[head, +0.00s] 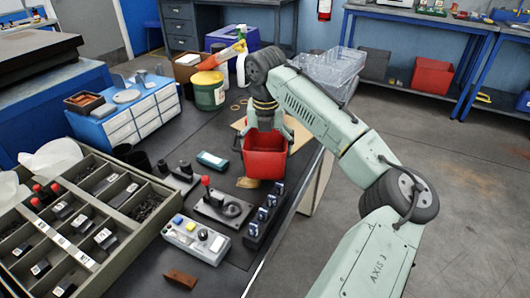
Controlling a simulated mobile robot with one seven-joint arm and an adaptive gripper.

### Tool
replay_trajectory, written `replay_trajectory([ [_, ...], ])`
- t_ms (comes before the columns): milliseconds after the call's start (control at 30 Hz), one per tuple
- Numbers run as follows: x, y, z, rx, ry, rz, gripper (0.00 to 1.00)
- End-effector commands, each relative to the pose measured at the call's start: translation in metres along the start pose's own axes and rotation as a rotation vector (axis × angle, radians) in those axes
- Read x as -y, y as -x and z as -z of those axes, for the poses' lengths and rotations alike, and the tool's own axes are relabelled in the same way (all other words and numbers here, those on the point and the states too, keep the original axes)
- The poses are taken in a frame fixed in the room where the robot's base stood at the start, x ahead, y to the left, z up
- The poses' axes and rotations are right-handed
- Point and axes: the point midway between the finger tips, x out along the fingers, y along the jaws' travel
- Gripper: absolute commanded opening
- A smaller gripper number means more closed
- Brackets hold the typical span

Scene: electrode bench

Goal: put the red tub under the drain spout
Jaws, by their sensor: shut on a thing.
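A red tub (265,160) hangs below my gripper (265,132) in the head view, above the dark bench near its right edge. My gripper is shut on the tub near its top. The tub looks upright; I cannot tell how far its bottom is from the bench. No drain spout can be clearly made out. A slanted orange-and-yellow piece (221,58) shows over a green-and-yellow bucket (208,92) behind the tub, and I cannot tell whether it is the spout. My arm hides part of the bench's far end.
A joystick panel (222,209), a button box (195,238) and a row of small blue-topped parts (262,214) lie in front of the tub. A divided tray (135,228) fills the left. Clear plastic bins (332,68) stand behind my arm. Another red bin (433,76) is under the back-right bench.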

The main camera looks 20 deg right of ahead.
Motion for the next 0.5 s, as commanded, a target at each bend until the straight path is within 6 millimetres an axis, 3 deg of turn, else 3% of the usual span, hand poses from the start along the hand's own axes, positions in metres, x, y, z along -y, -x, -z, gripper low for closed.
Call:
replay_trajectory([
  [200,0.001,-0.027,0.003,0.001,-0.001,0.001,0.46],
  [500,0.0,-0.03,0.004,0.0,0.0,-0.001,0.46],
])
